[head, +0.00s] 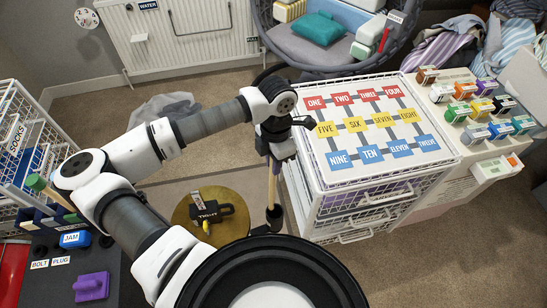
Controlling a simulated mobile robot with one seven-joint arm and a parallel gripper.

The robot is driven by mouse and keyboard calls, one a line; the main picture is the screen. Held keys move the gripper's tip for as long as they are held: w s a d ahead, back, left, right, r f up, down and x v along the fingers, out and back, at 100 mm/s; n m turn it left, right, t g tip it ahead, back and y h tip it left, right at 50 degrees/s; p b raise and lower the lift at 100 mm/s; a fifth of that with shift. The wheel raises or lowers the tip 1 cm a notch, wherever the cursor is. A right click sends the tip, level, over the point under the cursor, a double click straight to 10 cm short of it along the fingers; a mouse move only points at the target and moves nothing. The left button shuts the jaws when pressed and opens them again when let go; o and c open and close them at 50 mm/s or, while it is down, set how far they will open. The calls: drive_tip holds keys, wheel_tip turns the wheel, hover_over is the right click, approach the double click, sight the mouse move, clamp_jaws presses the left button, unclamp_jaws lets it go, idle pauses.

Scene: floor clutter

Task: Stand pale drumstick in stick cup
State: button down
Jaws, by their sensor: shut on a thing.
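My gripper (273,154) is shut on the pale drumstick (272,184), near its upper end. The drumstick hangs close to upright, between the round brass-coloured table and the white wire drawer unit. Its lower end meets a small dark cup-like thing (274,214), which looks like the stick cup. I cannot tell from this view whether the tip is inside the cup or in front of it. My own dark round body part covers the area just below.
The round table (185,213) carries a black labelled block (212,214). The drawer unit (385,192) with a numbered board on top stands close on the right. A radiator (185,40) and a cushioned chair (320,45) are behind. A dark bench (55,285) is at lower left.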

drive_tip(key=shift+f+b, duration=0.75)
drive_tip(key=shift+f, duration=0.85)
wheel_tip(320, 180, down, 7)
drive_tip(key=b, duration=0.7)
drive_tip(key=shift+b, duration=0.4)
drive_tip(key=shift+r, duration=0.1)
drive_tip(key=c, duration=1.3)
unclamp_jaws()
drive_tip(key=shift+o, duration=0.2)
drive_tip(key=shift+r, duration=0.15)
wheel_tip(320, 180, up, 14)
drive_tip(key=w+b, duration=0.1)
drive_tip(key=shift+w+d+f+b, duration=0.25)
drive_tip(key=shift+w+b, duration=0.05)
drive_tip(key=shift+b, duration=0.05)
